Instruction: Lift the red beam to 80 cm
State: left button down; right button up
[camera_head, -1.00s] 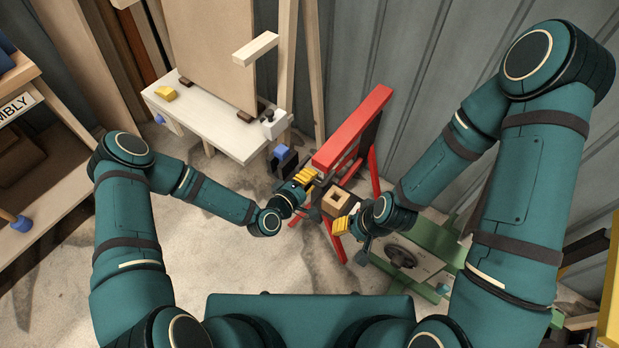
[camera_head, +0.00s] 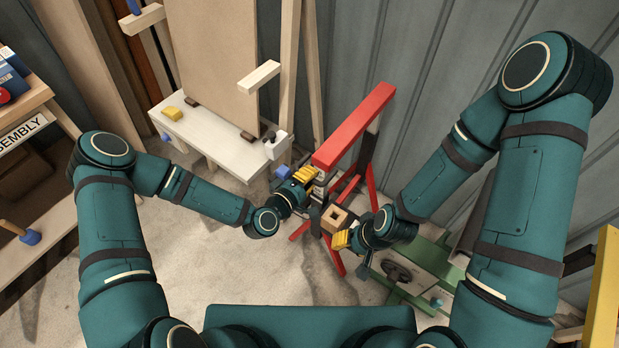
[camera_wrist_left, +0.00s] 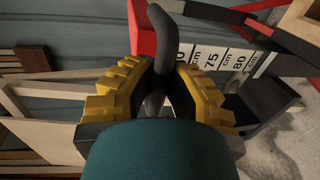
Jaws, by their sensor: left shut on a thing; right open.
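The red beam (camera_head: 355,125) lies on top of a stand with red legs (camera_head: 332,250), in the middle of the head view. My left gripper (camera_head: 309,177) is beside the beam's near end, slightly below it. In the left wrist view my left gripper (camera_wrist_left: 158,88) is shut on a dark grey curved handle (camera_wrist_left: 170,35). A white scale (camera_wrist_left: 228,58) marked around 75 and 80 cm shows beside it, and part of the red beam (camera_wrist_left: 142,38) is behind. My right gripper (camera_head: 342,239) is open near a wooden block with a square hole (camera_head: 334,217) at the stand.
A white bench (camera_head: 210,140) with a yellow block (camera_head: 172,113) stands at back left. A green machine (camera_head: 420,268) is right of the stand, close to my right arm. A grey corrugated wall (camera_head: 430,60) is behind. Open floor (camera_head: 245,270) lies in front of the bench.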

pick_arm(q)
jog(key=c, duration=0.9)
grip_release()
jog(key=shift+c, duration=0.2)
jog(key=v, duration=1.2)
